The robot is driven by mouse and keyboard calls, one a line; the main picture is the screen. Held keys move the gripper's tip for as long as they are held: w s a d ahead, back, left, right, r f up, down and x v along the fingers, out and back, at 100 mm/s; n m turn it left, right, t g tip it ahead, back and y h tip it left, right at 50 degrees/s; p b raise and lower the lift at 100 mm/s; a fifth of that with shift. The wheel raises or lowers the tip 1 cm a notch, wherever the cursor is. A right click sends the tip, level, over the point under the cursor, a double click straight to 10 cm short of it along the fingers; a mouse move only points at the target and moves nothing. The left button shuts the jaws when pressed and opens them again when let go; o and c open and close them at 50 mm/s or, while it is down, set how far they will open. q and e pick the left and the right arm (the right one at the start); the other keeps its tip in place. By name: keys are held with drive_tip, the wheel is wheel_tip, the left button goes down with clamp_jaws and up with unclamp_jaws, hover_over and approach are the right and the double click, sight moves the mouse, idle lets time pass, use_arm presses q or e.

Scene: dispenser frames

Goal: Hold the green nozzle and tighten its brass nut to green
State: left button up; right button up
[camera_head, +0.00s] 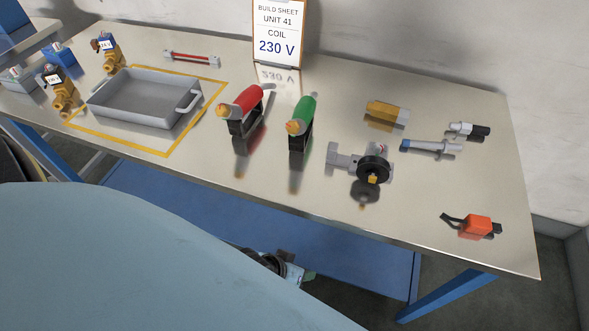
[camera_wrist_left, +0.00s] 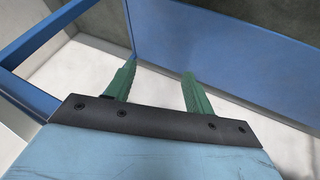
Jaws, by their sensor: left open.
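The green nozzle (camera_head: 304,110) rests tilted in a black stand near the middle of the table. Its brass nut (camera_head: 294,127) is at its lower, near-left end. No gripper touches the nozzle. My left gripper (camera_wrist_left: 157,88) shows in the left wrist view with its two green fingers apart and nothing between them. It is over the floor beside blue frame parts, away from the tabletop. In the head view a small part of a gripper or wrist (camera_head: 285,266) shows below the table's front edge, mostly hidden by my light-blue arm; I cannot tell which arm it belongs to.
A red nozzle (camera_head: 242,103) in a similar stand is just left of the green one. A grey tray (camera_head: 146,112), brass valves, a build sheet (camera_head: 277,32), a black-dialled tool (camera_head: 373,168), an amber block (camera_head: 386,112) and an orange item (camera_head: 474,226) share the table (camera_head: 420,215).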

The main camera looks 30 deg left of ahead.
use_arm(q)
drive_tip(key=w+d+r+n+t+h, duration=0.2)
drive_tip(key=w+r+n+t, duration=0.15)
drive_tip(key=r, duration=0.55)
drive_tip(key=w+d+r+n+t+h+b, duration=0.1)
drive_tip(key=w+d+r+n+t, duration=0.2)
drive_tip(key=r, duration=0.6)
drive_tip(key=w+d+r+n+t+h, duration=0.25)
drive_tip(key=r+n, duration=0.25)
drive_tip(key=r, duration=0.4)
drive_tip(key=w+a+r+n+t+y, duration=0.1)
drive_tip(key=a+r+n+t+y, duration=0.3)
drive_tip(key=n, duration=0.5)
drive_tip(key=n+g+y, duration=0.4)
drive_tip(key=n+y, duration=1.1)
drive_tip(key=n, duration=1)
approach(293, 130)
drive_tip(key=shift+m, duration=0.25)
drive_tip(key=p+x, duration=0.1)
drive_tip(key=x, duration=1.1)
drive_tip(key=shift+w+a+p, duration=0.25)
drive_tip(key=shift+w+p, duration=0.05)
use_arm(e)
drive_tip(key=shift+w+d+r, duration=0.15)
drive_tip(key=shift+w+r, duration=0.1)
drive_tip(key=shift+w, duration=0.25)
use_arm(q)
clamp_jaws()
